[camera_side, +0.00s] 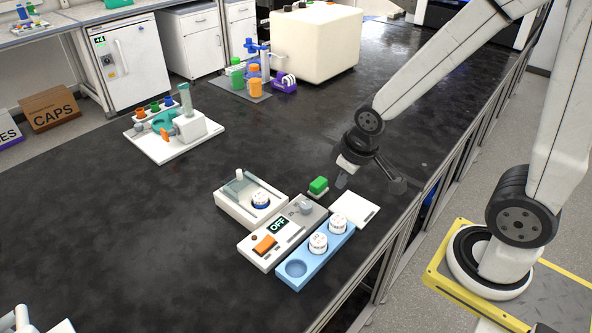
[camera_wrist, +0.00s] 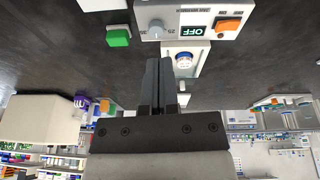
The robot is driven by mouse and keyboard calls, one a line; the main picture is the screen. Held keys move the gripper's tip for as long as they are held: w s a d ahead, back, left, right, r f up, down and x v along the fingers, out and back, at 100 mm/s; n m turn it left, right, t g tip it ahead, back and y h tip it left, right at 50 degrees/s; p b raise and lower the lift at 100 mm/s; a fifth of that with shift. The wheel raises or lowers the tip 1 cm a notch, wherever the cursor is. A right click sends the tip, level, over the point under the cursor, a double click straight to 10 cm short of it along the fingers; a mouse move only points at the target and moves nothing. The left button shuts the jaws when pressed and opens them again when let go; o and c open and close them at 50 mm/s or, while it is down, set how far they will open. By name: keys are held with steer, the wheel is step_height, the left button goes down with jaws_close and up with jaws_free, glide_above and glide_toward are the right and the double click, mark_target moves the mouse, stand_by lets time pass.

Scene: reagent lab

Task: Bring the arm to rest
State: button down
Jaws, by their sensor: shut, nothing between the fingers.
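My gripper (camera_side: 342,181) hangs over the black bench, just behind and to the right of the green block (camera_side: 318,186) in the side view. In the wrist view my gripper (camera_wrist: 157,64) shows two dark fingers lying together, shut and empty. The device with the OFF display (camera_side: 278,226) and orange switch stands in front of the gripper, and nothing touches the fingers that I can see. The exact height above the bench is hard to tell.
A cream box (camera_side: 316,74) and a bottle stand (camera_side: 238,91) are farther back. The left bench surface is largely clear.

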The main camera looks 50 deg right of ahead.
steer(key=shift+s+a+m+g, duration=0.3)
steer(key=shift+s+m, duration=0.1)
steer(key=shift+s, duration=0.4)
